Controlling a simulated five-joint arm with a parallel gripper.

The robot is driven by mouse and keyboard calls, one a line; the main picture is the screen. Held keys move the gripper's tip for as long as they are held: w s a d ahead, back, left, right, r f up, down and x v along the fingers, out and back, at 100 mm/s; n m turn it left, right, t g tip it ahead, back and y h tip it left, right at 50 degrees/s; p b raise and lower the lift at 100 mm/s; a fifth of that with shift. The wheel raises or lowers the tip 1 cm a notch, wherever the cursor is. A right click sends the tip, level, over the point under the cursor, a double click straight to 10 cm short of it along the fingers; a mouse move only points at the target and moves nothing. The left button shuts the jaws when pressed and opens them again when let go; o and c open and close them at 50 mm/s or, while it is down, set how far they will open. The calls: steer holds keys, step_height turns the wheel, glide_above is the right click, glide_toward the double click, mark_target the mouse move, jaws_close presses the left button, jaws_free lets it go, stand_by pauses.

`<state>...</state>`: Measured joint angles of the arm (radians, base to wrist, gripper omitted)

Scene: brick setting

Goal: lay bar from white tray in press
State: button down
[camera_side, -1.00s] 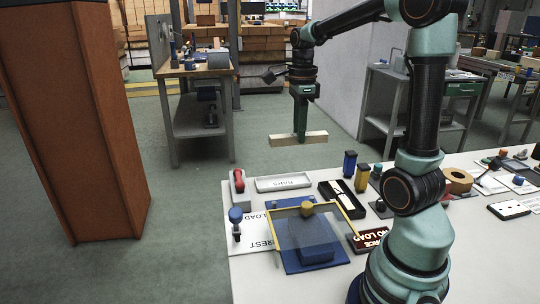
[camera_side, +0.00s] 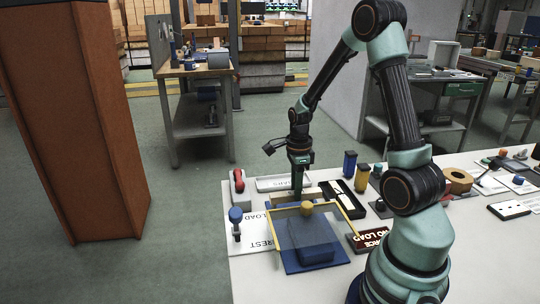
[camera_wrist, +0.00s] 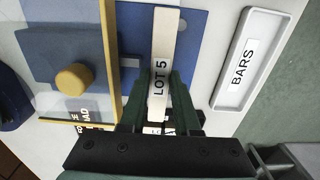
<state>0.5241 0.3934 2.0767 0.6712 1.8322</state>
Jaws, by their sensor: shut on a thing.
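My gripper (camera_side: 298,194) is low at the back edge of the press (camera_side: 292,263), a blue plate with a blue block and a yellow-framed clear guard. It is shut on a pale bar (camera_wrist: 164,38) marked "LOT 5", whose far end extends over blue plate in the wrist view. In the side view the bar (camera_side: 312,192) is mostly hidden behind my gripper and the guard's frame. I cannot tell whether it touches the plate. My fingertips (camera_wrist: 160,88) straddle it. The white tray (camera_wrist: 220,98) marked "BARS" lies beside it and looks empty; it also shows behind the press (camera_side: 263,187).
The guard frame (camera_wrist: 110,60) and yellow knob (camera_wrist: 74,79) stand close beside my gripper. A black box (camera_side: 354,211) with white pieces, a yellow post (camera_side: 362,178) and a blue post (camera_side: 349,164) stand to the right. A red-handled fixture (camera_side: 238,181) and blue knob (camera_side: 236,215) stand left.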

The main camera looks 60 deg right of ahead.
steer(key=shift+f, duration=0.8)
steer(key=shift+f, duration=0.35)
steer(key=shift+f, duration=0.25)
steer(key=c, duration=0.6)
jaws_free()
steer(key=shift+c, duration=0.2)
steer(key=shift+r, duration=0.15)
step_height(320, 180, up, 12)
steer(key=s+a+r+n+t, duration=0.1)
steer(key=a+r+n+t, duration=0.1)
steer(key=a+r+n, duration=0.3)
steer(key=s+a+r+n+t, duration=0.2)
steer(key=a+n, duration=1.1)
steer(key=n, duration=0.9)
step_height(320, 180, up, 3)
steer(key=shift+s+a+f+t, duration=0.1)
steer(key=shift+s+a+t, duration=0.1)
steer(key=shift+t, duration=0.6)
